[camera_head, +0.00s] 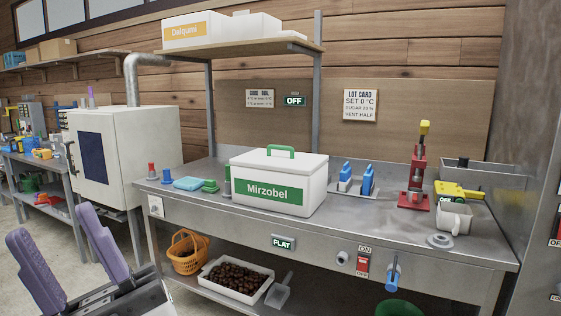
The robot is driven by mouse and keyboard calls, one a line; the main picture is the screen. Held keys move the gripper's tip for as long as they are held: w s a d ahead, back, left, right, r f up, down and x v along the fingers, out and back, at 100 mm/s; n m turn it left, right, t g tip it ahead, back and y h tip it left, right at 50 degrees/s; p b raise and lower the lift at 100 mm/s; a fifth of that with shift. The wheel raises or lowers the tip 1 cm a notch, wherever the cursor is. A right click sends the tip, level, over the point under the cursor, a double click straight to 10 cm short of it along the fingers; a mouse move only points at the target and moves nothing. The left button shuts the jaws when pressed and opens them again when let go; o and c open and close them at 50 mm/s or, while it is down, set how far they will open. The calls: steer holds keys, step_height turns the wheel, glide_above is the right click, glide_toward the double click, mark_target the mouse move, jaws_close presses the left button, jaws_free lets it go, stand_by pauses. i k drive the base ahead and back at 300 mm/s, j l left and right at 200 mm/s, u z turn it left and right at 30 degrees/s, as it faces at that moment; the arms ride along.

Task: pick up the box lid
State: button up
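A white box (268,192) with a green "Mirzobel" label stands on the metal workbench. Its white lid (302,165) is on top, with a green handle (281,152) standing up from the lid. My gripper (53,226) is at the lower left, with its two purple fingers spread apart and nothing between them. It is in front of the bench, well to the left of the box and apart from it.
A second white box (193,31) labelled "Dalqumi" sits on the shelf (255,54) above. Blue-handled items (357,181) and a red press (415,180) stand right of the Mirzobel box. A cream cabinet (122,158) stands left. Below are a basket (187,253) and a chestnut tray (214,285).

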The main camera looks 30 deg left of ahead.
mark_target(290, 161)
steer(key=i+u, duration=0.25)
steer(key=u, duration=0.15)
steer(key=i+u, duration=0.25)
steer(key=u, duration=0.2)
steer(key=i+l+u, duration=0.15)
steer(key=i, duration=0.4)
steer(key=i+l+u, duration=0.2)
steer(key=i+l, duration=0.15)
steer(key=i, duration=0.15)
